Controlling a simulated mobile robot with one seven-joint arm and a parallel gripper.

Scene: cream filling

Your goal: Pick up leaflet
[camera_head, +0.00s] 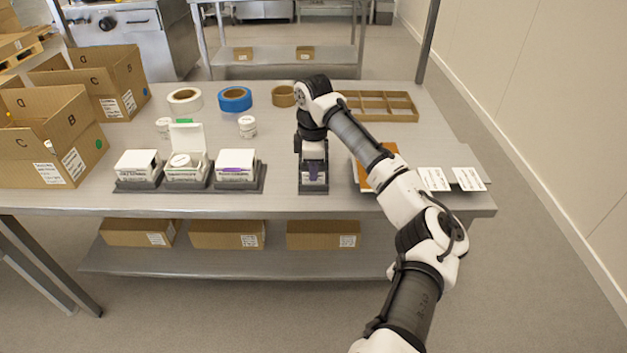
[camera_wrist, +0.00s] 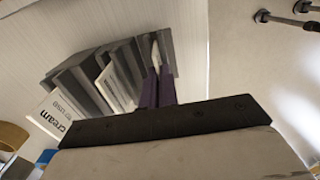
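White leaflets printed "cream" stand in a dark slotted holder (camera_head: 313,190). The front leaflet (camera_wrist: 52,115) and the holder (camera_wrist: 75,75) show in the wrist view. My gripper (camera_head: 313,170) points down into the holder from above. In the wrist view its two purple fingers (camera_wrist: 157,80) reach in at the far end of the slots, with a narrow gap between them. A thin white edge (camera_wrist: 155,52) shows by the fingertips, perhaps another leaflet. I cannot tell whether the fingers press on it.
Left of the holder stand several white boxes on dark stands, one box open (camera_head: 187,168). Cardboard cartons (camera_head: 60,140) fill the table's left end. Tape rolls (camera_head: 235,98) and a divided tray (camera_head: 380,107) lie behind. White cards (camera_head: 467,179) lie on the right.

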